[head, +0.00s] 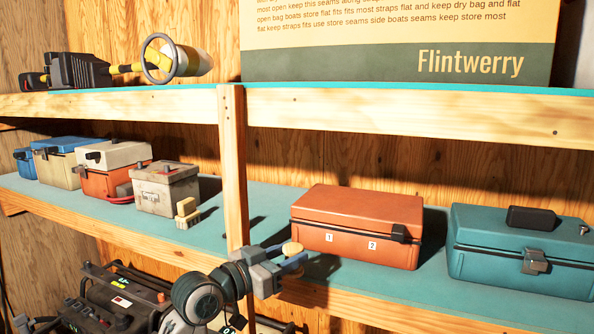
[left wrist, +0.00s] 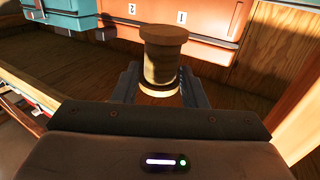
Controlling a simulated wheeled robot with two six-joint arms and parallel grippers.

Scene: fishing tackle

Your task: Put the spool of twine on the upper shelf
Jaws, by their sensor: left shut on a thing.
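The spool of twine (left wrist: 162,62) is tan with wider round ends and stands between the two fingers of my left gripper (left wrist: 160,82) in the left wrist view. In the head view my left gripper (head: 280,264) is shut on the spool (head: 292,248), of which only a small tan part shows. The gripper is in front of the lower shelf, just right of the wooden post and below the orange box. The upper shelf (head: 400,108) is a teal board with a thick wooden front edge, above the gripper. My right gripper does not show.
On the upper shelf are a black-and-yellow tool (head: 110,68) at left and a large sign (head: 400,40). A wooden post (head: 232,170) divides the front. An orange box (head: 358,225), a teal box (head: 520,250) and several smaller boxes fill the lower shelf (head: 60,190).

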